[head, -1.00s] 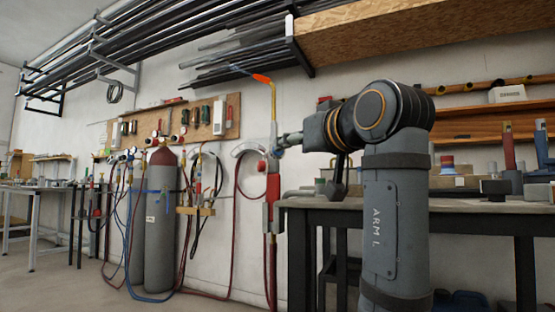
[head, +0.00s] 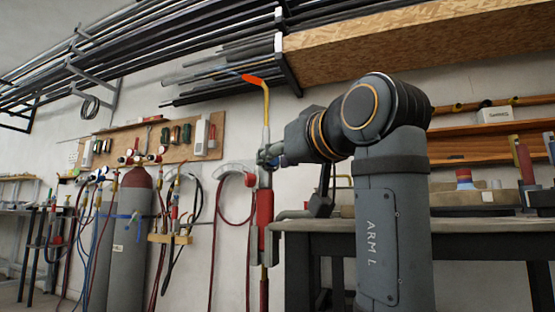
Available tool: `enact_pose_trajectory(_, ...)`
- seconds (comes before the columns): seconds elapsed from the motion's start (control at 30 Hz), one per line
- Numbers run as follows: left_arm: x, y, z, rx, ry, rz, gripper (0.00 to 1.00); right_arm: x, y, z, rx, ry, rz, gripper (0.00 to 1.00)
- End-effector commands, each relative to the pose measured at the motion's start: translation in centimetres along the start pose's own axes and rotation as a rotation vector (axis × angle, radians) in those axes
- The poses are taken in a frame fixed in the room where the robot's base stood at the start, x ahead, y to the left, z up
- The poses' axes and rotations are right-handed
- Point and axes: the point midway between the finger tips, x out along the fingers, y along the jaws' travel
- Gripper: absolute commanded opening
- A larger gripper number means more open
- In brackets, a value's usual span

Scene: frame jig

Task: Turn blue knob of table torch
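The table torch (head: 265,206) stands upright at the left end of the dark workbench. It has a red grip, a yellow upper tube and an orange bent tip (head: 253,78) pointing left. A faint bluish streak extends left from the tip. My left gripper (head: 269,156) reaches in from the right to the torch body just above the red grip. Its fingers overlap the torch there and are too small to show whether they are open or shut. The blue knob is not clearly visible and seems covered by the fingers. A small red knob (head: 250,180) shows left of the torch. My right gripper is not in view.
The workbench (head: 340,226) extends right behind my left arm. Gas cylinders (head: 130,225) with hoses and a tool board (head: 180,141) are on the left. Metal bars on racks and a wooden board (head: 400,38) hang above. Floor shows at lower left.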

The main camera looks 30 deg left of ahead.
Motion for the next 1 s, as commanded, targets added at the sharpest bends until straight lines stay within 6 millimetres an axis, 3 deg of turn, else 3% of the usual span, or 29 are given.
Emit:
enact_pose_trajectory(0.03, 0.01, 0.00, 0.01, 0.000, 0.000, 0.000, 0.26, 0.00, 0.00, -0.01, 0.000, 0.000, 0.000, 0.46)
enact_pose_trajectory(0.23, 0.02, 0.00, 0.02, 0.000, 0.000, 0.000, 0.00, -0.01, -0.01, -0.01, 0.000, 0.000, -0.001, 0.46)
enact_pose_trajectory(0.63, 0.03, -0.01, 0.07, 0.063, 0.003, 0.000, 0.00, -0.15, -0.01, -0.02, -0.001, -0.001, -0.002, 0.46)
enact_pose_trajectory(1.0, 0.03, -0.07, 0.12, 0.353, 0.021, -0.001, 0.00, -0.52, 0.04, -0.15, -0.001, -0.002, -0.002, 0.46)
